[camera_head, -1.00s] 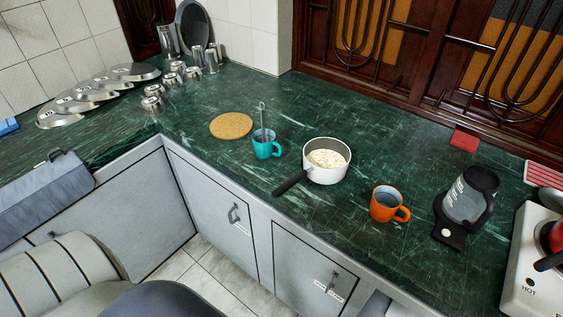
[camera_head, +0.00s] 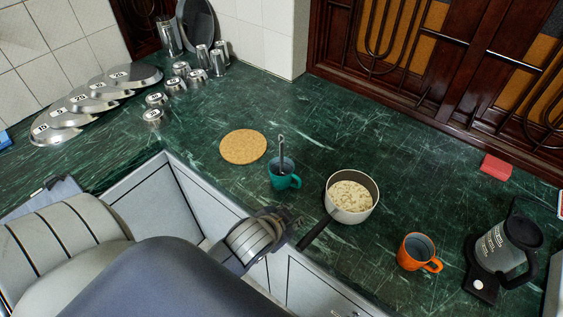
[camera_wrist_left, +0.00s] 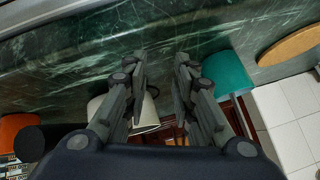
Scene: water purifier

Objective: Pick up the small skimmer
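My left gripper (camera_head: 278,218) is just in front of the mug, near the counter's front edge, partly hidden by my own arm. In the left wrist view its two fingers (camera_wrist_left: 161,62) are apart with nothing held between them. My right gripper is in neither view.
A white pot (camera_head: 350,197) stands right of the mug, its dark handle (camera_head: 315,231) pointing toward my gripper. A cork mat (camera_head: 243,146) lies left of the mug. An orange mug (camera_head: 418,252) and a glass jug (camera_head: 503,246) stand farther right. The counter behind the mug is clear.

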